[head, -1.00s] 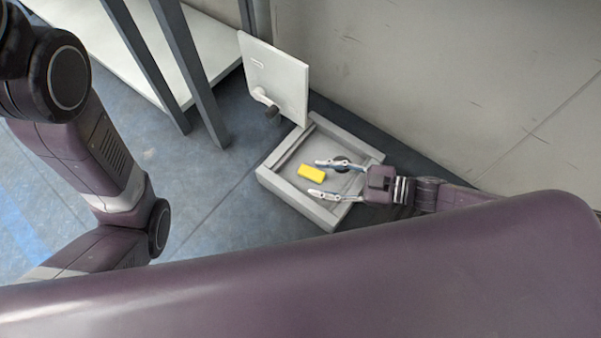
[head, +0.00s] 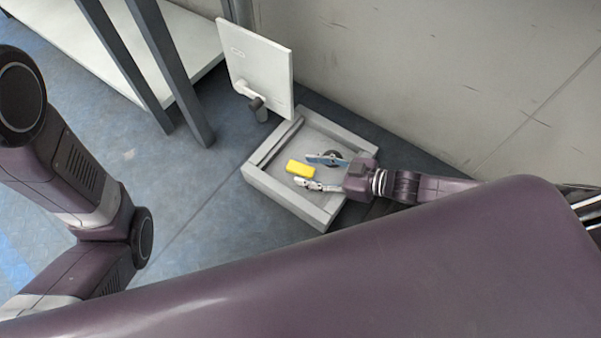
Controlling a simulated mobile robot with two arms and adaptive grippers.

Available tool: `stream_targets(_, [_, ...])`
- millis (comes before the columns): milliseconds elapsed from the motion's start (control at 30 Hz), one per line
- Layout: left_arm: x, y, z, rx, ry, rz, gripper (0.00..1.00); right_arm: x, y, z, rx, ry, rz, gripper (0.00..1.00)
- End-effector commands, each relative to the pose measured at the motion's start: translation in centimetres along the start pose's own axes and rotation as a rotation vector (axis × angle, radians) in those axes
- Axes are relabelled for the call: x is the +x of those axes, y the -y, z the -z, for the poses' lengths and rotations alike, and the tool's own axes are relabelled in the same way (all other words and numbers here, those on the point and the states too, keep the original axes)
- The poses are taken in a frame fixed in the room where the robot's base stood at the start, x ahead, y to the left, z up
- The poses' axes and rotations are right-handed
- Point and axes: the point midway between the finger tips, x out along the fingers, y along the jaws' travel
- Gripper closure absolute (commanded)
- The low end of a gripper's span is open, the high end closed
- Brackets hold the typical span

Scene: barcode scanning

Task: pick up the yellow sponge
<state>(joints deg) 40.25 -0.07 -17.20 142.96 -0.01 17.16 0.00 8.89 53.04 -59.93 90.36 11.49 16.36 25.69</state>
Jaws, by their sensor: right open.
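The yellow sponge (head: 300,169) lies in the shallow grey open box (head: 325,216) on the floor. My right gripper (head: 303,172) reaches in from the right, over the box. Its fingers are open, and their tips are close to the sponge, one near its upper right and one at its lower side. I cannot tell whether they touch it. My left arm shows at the left, but its gripper is out of view.
A white upright door or panel (head: 258,62) with a handle (head: 258,103) stands open at the box's far left edge. The wall (head: 430,70) is close behind. A shelf (head: 160,40) with grey posts stands upper left.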

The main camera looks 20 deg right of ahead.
Motion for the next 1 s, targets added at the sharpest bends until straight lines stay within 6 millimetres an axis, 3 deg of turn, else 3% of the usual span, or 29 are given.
stream_targets(100, [-1.11,-0.2,0.33,0.0,0.002,0.001,0.6,1.28,0.04,-0.17,-0.001,-0.002,0.001,0.55])
stream_targets(400, [-1.03,-0.19,0.65,0.0,-0.004,0.001,0.6,1.54,0.02,0.08,-0.001,0.0,0.001,0.55])
stream_targets(700, [-1.01,-0.2,0.78,0.0,-0.006,0.001,0.6,1.52,0.03,0.06,-0.001,0.0,0.001,0.86])
stream_targets(1000, [-1.0,-0.2,0.65,0.0,-0.004,0.0,0.6,1.5,0.03,0.09,-0.001,0.0,0.001,0.87])
